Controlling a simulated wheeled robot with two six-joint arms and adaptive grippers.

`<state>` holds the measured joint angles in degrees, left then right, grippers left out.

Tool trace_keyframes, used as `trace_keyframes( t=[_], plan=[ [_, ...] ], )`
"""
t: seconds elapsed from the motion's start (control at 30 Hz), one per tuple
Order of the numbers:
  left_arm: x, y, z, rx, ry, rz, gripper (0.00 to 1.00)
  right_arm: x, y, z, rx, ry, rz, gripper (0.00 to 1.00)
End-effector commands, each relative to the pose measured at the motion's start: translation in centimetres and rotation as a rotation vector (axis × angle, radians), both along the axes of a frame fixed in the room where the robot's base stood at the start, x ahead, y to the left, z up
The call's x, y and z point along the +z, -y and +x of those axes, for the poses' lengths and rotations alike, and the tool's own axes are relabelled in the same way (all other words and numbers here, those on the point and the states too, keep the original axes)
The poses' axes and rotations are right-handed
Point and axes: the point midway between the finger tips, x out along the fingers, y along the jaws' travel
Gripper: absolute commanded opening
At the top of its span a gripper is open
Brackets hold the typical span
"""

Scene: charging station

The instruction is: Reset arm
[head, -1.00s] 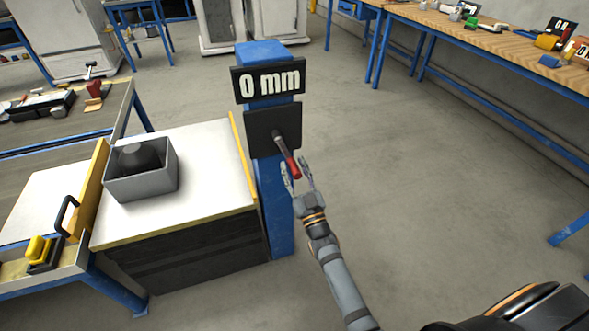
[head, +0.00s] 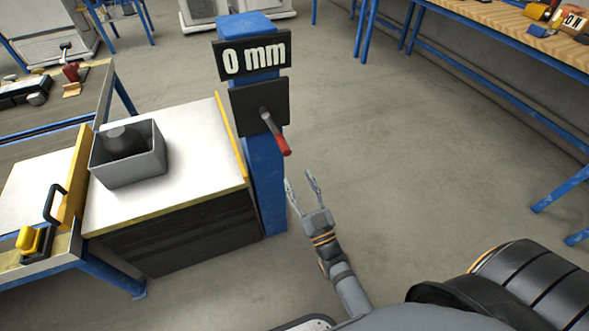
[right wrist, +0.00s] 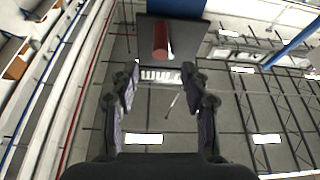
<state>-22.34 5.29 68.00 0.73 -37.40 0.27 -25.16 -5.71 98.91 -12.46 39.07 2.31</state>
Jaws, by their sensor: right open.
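My right gripper (head: 303,184) is open and empty, just below and to the right of a red-handled lever (head: 279,138) in the head view. The lever sticks out from a dark plate (head: 250,97) on a blue post (head: 266,185) and slants downward. A black sign reading "0 mm" (head: 252,56) is fixed above the plate. In the right wrist view the red handle (right wrist: 161,42) lies ahead of and apart from the open fingers (right wrist: 163,97). My left gripper is not in view.
A white-topped cabinet (head: 195,140) with a grey bin (head: 128,172) stands left of the post. A bench with a yellow-edged fixture (head: 76,190) is further left. A wooden-topped workbench (head: 500,15) runs along the upper right. The floor right of the post is clear.

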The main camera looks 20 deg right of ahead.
Motion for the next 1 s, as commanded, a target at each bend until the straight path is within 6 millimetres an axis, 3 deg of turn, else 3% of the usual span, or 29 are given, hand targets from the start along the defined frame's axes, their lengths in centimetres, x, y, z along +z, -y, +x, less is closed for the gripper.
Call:
trace_keyframes(
  t=[0.5, 0.6, 0.67, 0.77, 0.8, 0.87, 0.9, 1.0],
  plan=[
    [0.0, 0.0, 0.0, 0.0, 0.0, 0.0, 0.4, -0.1, 0.0, -0.2, 0.0, 0.0, 0.0, 0.47],
    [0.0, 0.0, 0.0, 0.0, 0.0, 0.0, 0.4, -1.2, 0.1, 0.0, -0.002, -0.039, 0.001, 0.47],
    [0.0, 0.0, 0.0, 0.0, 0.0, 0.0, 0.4, -3.7, 0.4, 0.3, -0.007, -0.12, 0.0, 0.47],
    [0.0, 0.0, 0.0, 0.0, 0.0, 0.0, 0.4, -10.7, 1.3, 0.4, -0.02, -0.355, -0.005, 0.47],
    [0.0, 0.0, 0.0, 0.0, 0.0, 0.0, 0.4, -14.1, 1.8, 0.0, -0.028, -0.471, -0.007, 0.47],
    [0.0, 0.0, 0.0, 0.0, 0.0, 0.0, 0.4, -19.4, 2.7, -1.3, -0.041, -0.651, -0.013, 0.47],
    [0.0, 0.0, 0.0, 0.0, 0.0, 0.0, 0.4, -22.7, 3.3, -2.6, -0.05, -0.768, -0.018, 0.47],
    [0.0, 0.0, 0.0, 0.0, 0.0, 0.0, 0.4, -29.8, 4.8, -6.6, -0.073, -1.04, -0.027, 0.47]
  ],
)
